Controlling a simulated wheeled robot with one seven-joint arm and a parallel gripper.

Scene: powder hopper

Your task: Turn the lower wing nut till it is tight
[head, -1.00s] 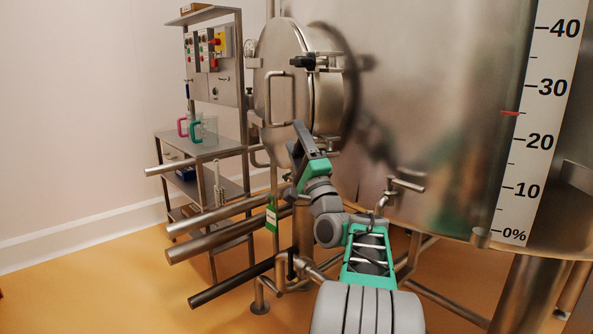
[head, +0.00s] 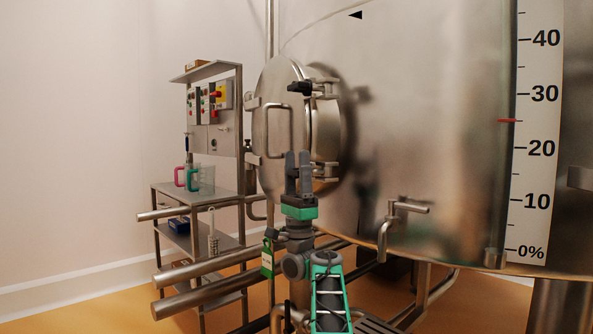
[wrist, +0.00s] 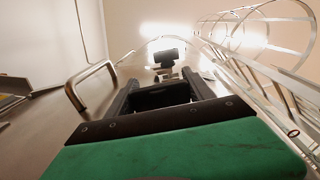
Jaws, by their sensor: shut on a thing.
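The round steel hatch door (head: 277,140) is closed on the side of the tank, with a bar handle on its face. The upper wing nut (head: 300,88) is black and sits at the top clamp; it also shows in the wrist view (wrist: 166,57). My gripper (head: 298,158) points up at the door's lower edge, in front of the lower clamp (head: 326,171). In the wrist view its fingers (wrist: 160,84) are on either side of the black lower wing nut (wrist: 160,97), shut on it. In the head view the fingers hide this nut.
A steel outlet valve (head: 395,215) sticks out of the tank to the right of my arm. Steel pipes (head: 190,290) run low at the left. A shelf rack (head: 195,190) with jugs and a control panel stands behind. A ladder cage (wrist: 270,60) rises in the wrist view.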

